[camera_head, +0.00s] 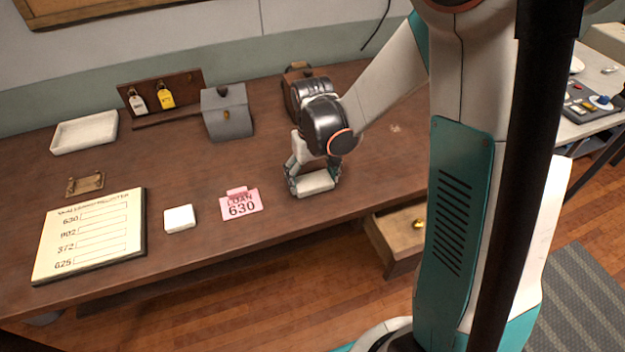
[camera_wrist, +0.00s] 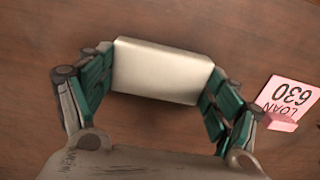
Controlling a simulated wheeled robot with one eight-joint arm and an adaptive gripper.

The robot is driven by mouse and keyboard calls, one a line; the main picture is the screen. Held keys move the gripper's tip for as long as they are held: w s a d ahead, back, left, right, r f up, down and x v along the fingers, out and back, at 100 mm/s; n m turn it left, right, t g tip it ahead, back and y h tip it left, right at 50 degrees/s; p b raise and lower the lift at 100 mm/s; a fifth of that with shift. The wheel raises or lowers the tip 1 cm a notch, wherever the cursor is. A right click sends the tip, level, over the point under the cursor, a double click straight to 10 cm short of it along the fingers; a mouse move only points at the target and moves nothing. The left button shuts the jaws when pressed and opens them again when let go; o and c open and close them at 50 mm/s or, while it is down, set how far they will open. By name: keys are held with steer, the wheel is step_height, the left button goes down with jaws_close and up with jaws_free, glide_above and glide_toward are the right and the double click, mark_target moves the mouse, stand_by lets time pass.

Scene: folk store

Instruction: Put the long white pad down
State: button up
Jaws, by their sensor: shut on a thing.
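The long white pad (camera_head: 314,182) is a pale block between the fingers of my gripper (camera_head: 314,185), near the front edge of the brown table (camera_head: 265,165). In the wrist view the pad (camera_wrist: 160,70) spans the gap between the green fingers of my gripper (camera_wrist: 162,82), which press on its two short ends. The table's wood lies below it. I cannot tell whether the pad touches the table or hangs just above it.
A pink LOAN 630 card (camera_head: 240,204) lies left of the pad, then a small white block (camera_head: 179,218) and a register board (camera_head: 90,235). A grey box (camera_head: 227,112) and white tray (camera_head: 84,132) stand behind. An open drawer (camera_head: 398,242) juts out below the front edge.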

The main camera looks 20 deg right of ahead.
steer(key=shift+f, duration=0.15)
steer(key=o, duration=1.1)
steer(key=shift+c, duration=0.2)
